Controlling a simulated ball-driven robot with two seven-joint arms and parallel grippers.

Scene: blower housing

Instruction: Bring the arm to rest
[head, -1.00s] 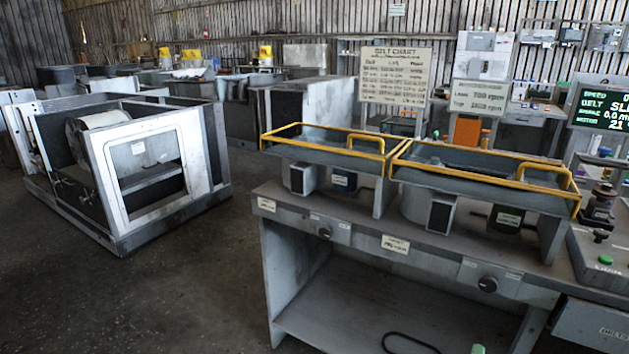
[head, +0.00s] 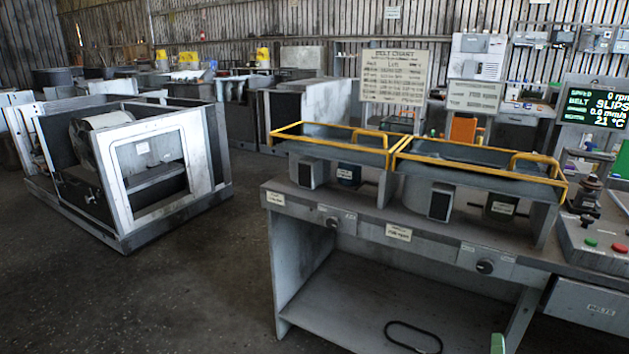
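Neither of my grippers shows in the head view, so I cannot see their fingers or anything they hold. A small green-topped piece (head: 497,343) pokes in at the bottom edge, right of the middle; I cannot tell what it belongs to. The workbench (head: 400,233) stands ahead and to the right, with two yellow-railed guards (head: 330,136) (head: 480,165) over its motor units. A black belt loop (head: 413,338) lies on the bench's lower shelf.
A grey blower housing (head: 165,185) with an open front stands on the floor at left. Bare floor (head: 170,290) lies between it and the bench. A control panel with green and red buttons (head: 619,247) and a display (head: 597,107) are at right. A belt chart (head: 394,77) stands behind.

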